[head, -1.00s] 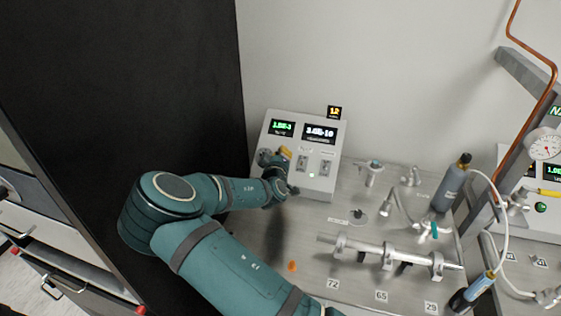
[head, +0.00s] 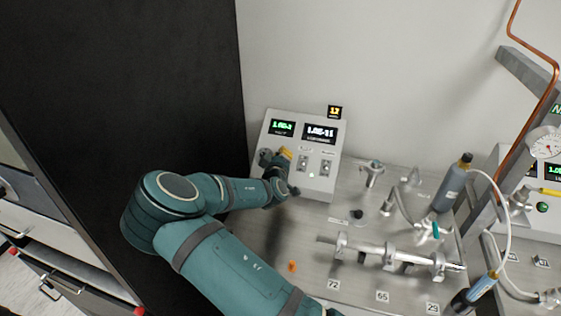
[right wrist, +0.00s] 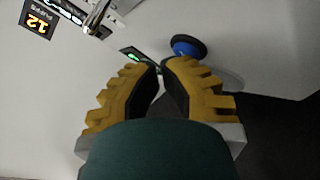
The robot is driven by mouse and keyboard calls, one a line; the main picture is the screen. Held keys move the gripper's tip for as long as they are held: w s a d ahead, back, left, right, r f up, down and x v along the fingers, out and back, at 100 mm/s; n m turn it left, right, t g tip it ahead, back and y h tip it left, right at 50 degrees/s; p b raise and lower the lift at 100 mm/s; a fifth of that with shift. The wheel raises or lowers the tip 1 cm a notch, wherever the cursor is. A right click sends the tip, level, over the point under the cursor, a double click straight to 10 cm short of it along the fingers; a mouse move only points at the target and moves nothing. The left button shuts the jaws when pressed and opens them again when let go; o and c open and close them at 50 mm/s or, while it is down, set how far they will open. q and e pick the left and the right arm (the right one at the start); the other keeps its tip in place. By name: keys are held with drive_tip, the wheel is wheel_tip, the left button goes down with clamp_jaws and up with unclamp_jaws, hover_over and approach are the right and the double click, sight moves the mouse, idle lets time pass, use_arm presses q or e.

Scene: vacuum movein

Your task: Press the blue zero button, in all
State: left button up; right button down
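The blue button (right wrist: 188,46) shows in the right wrist view as a round blue cap with a dark rim. It lies just past the tip of the right-hand yellow finger; whether they touch, I cannot tell. My right gripper (right wrist: 161,64) has its two yellow, black-padded fingers brought together at the tips, with nothing seen between them. In the head view my right gripper (head: 284,155) is at the left part of the grey instrument box (head: 328,163), and the blue button is hidden there. My left gripper is not in view.
The box carries a green-lit display (head: 282,128), a white-lit display (head: 321,133) and switches. To its right the bench holds metal fittings, a dark bottle (head: 451,188) and a horizontal metal tube (head: 385,252). A tall black panel (head: 130,90) stands close on the left.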

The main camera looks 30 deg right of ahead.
drive_tip(key=shift+s+r, duration=0.1)
drive_tip(key=shift+r, duration=0.05)
drive_tip(key=shift+s+a+r+p, duration=0.3)
drive_tip(key=shift+a+r+p, duration=0.1)
drive_tip(key=shift+r, duration=0.15)
drive_tip(key=r+p, duration=0.1)
drive_tip(key=s+a+r+p, duration=0.1)
drive_tip(key=s+a+r, duration=0.1)
drive_tip(key=r, duration=0.1)
drive_tip(key=shift+a+p, duration=0.1)
drive_tip(key=shift+p, duration=0.3)
drive_tip(key=shift+w, duration=0.1)
idle(0.3)
idle(0.6)
drive_tip(key=shift+f, duration=0.1)
